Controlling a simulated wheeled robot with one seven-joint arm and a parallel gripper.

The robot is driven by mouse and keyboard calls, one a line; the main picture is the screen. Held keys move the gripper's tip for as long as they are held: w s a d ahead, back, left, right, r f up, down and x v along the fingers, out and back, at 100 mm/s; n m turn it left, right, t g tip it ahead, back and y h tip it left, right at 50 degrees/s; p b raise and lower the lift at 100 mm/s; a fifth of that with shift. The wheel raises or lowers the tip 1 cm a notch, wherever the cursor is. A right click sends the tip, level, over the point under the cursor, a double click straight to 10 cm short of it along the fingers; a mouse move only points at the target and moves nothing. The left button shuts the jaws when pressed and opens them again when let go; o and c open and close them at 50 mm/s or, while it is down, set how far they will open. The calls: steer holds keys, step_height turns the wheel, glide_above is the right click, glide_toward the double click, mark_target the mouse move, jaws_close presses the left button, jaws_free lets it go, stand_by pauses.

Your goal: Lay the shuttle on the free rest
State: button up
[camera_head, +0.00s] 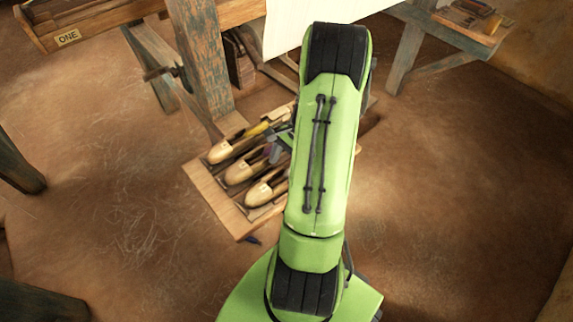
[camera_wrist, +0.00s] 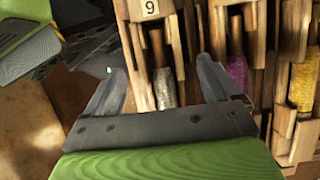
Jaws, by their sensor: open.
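Several wooden shuttles lie side by side on a low wooden rack (camera_head: 212,200) on the floor in the head view. The near one (camera_head: 262,193), the middle one (camera_head: 238,173) and the far one (camera_head: 220,151) show pale rounded tips. In the wrist view one shuttle holds a greyish bobbin (camera_wrist: 165,88), another a purple bobbin (camera_wrist: 238,73) and another a yellow bobbin (camera_wrist: 303,85). My gripper (camera_wrist: 162,66) is open, its fingers apart either side of the grey-bobbin shuttle; contact cannot be told. My arm hides the rack's right part. I cannot make out a free rest.
Floor to the left is clear.

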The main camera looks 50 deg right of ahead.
steer(key=shift+r+p, duration=2.6)
steer(key=shift+r, duration=0.5)
steer(key=shift+f, duration=0.1)
